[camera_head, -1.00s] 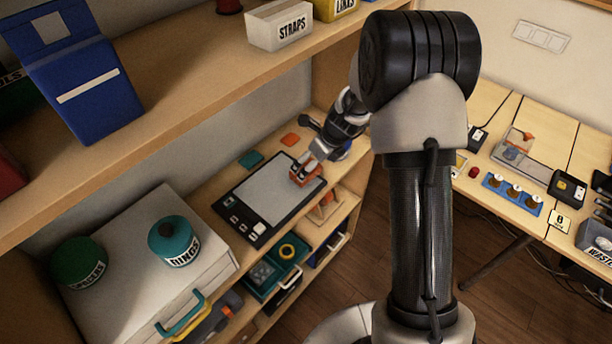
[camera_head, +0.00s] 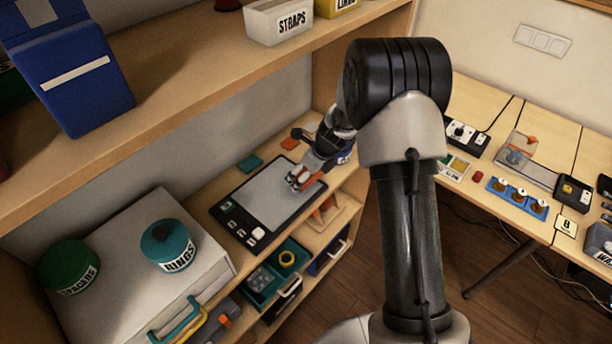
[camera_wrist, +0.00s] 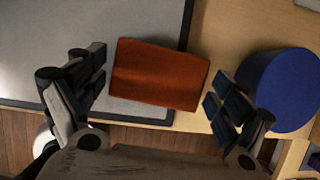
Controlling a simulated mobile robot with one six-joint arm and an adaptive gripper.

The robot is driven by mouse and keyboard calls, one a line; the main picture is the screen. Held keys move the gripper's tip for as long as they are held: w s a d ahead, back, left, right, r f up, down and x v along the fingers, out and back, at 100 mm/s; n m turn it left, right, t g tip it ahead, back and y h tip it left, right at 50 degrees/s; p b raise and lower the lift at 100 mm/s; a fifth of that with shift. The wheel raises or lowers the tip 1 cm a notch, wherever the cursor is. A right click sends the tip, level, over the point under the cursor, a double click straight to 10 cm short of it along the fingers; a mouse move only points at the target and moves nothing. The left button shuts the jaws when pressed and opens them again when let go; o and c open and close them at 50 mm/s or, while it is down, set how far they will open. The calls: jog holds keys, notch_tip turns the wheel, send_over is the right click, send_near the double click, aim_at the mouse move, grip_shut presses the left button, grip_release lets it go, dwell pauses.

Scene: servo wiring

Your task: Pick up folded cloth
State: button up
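The folded cloth, an orange-red rectangle (camera_wrist: 160,73), lies between my gripper's two fingers in the wrist view. It overlaps the edge of a grey-topped black pad (camera_wrist: 90,30). My gripper (camera_wrist: 158,88) is open, with its dark fingers spread on the cloth's left and right sides. The fingertips are close to the cloth's edges; firm contact is not clear. In the head view my gripper (camera_head: 302,181) is low over the right part of the pad (camera_head: 262,198), with orange showing around the fingertips and the rest of the cloth hidden.
A blue round thing (camera_wrist: 280,90) stands close to the right finger. Teal (camera_head: 250,162) and orange (camera_head: 290,142) flat pieces lie behind the pad. The upper shelf (camera_head: 190,105) overhangs at left. A white case (camera_head: 130,250) carries a RINGS jar (camera_head: 170,245).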

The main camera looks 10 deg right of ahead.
jog(key=c, duration=0.6)
notch_tip(320, 180, up, 10)
jog(key=p, duration=0.5)
jog(key=shift+c, duration=0.2)
jog(key=o, duration=0.3)
jog(key=shift+c, duration=1.4)
